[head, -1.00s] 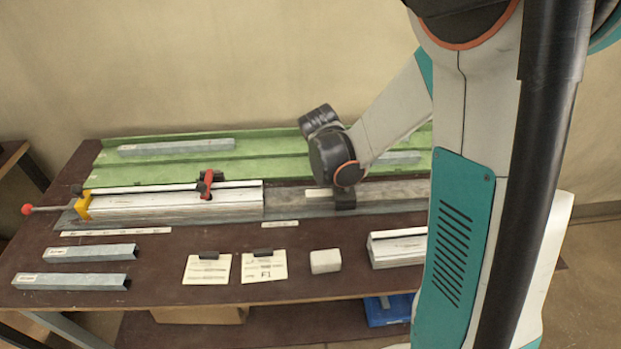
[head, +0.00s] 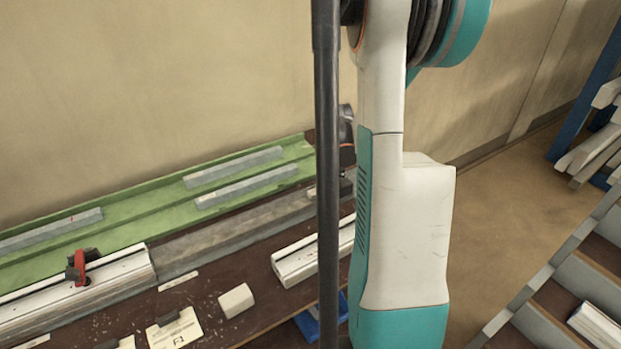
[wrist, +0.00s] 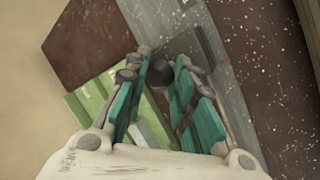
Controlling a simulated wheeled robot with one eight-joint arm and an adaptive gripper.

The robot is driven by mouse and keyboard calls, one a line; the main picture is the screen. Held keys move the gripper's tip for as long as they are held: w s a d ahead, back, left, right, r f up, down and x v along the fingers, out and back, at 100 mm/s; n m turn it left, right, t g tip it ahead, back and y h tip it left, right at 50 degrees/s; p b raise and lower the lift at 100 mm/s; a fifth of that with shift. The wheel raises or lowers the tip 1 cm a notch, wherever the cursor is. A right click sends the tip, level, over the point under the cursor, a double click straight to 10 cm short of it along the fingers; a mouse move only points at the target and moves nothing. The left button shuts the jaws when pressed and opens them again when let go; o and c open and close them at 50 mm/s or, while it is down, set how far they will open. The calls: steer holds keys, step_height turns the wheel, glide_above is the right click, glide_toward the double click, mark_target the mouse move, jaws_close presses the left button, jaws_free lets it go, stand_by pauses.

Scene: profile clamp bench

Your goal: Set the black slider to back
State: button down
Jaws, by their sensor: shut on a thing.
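The black slider shows in the wrist view as a dark round knob (wrist: 160,75) between my fingers, above the grey rail (wrist: 212,75). My gripper (wrist: 163,57) is shut on this knob, with the teal fingers on either side of it. In the head view the rail (head: 235,228) runs up to the right, and my arm and a black post hide its far right part, the slider and my fingertips. Which stop the slider stands at cannot be read.
A clamp with a red handle (head: 79,268) sits on the white profile (head: 120,275) at left. A green tray (head: 150,215) with grey bars lies behind the rail. A pale block (head: 236,300) and a short white profile (head: 300,262) lie in front. A rack stands at far right.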

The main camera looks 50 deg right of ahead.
steer(key=s+d, duration=0.3)
steer(key=d, duration=0.5)
steer(key=shift+d, duration=0.25)
steer(key=c, duration=1.3)
jaws_free()
steer(key=shift+d, duration=0.2)
steer(key=shift+a, duration=0.1)
steer(key=v, duration=1.2)
steer(key=shift+w+a, duration=0.1)
steer(key=shift+w, duration=0.05)
